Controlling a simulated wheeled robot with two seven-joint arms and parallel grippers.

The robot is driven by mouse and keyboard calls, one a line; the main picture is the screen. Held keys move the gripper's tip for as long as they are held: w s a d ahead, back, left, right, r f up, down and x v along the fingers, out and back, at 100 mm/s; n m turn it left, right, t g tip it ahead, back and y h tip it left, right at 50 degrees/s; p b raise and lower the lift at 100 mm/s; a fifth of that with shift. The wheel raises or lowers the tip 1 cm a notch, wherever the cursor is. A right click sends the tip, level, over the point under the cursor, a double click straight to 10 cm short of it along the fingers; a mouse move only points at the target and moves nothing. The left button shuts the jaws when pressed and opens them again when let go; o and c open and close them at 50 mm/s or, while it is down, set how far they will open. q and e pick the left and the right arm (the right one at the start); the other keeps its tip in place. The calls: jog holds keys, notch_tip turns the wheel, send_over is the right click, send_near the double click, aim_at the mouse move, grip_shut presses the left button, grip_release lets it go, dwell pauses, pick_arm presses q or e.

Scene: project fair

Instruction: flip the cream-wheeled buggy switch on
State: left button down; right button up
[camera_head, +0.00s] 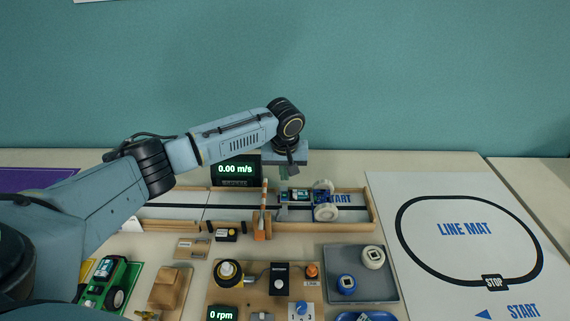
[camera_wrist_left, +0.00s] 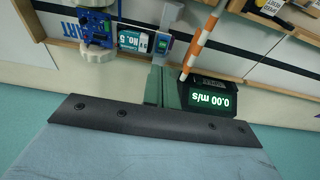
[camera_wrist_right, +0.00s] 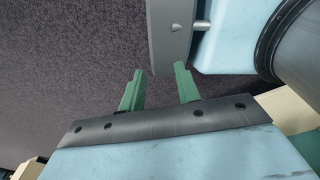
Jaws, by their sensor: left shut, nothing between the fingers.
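The cream-wheeled buggy (camera_head: 325,212) stands on the white track with the black line, near its START end. It has a blue board, and its "No. 5" plate and blue board (camera_wrist_left: 95,25) show at the top of the left wrist view. My left gripper (camera_head: 284,177) points down by the plate end of the buggy, fingers shut and empty. In the left wrist view its green fingertips (camera_wrist_left: 161,72) appear close to that end; I cannot tell whether they touch. The switch and its position are not clear. My right gripper (camera_wrist_right: 157,85) is open and empty over dark floor.
An orange-striped post (camera_head: 264,205) and the speed display (camera_head: 236,172) stand left of the buggy. Wooden rails (camera_head: 365,227) edge the track. In front are a wooden motor board (camera_head: 225,292) and a grey tray (camera_head: 383,291) with wheels. The line mat (camera_head: 465,255) lies right.

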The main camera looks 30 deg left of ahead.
aim_at(285, 195)
pick_arm(q)
jog(key=x, duration=0.4)
jog(key=shift+s+d+f+b, duration=0.2)
jog(key=shift+s+f+b, duration=0.15)
jog(key=shift+s, duration=0.05)
jog(key=shift+s+d+f, duration=0.1)
jog(key=shift+f, duration=0.55)
pick_arm(e)
jog(key=shift+d+f, duration=0.5)
jog(key=shift+d, duration=0.4)
jog(key=shift+a, duration=0.1)
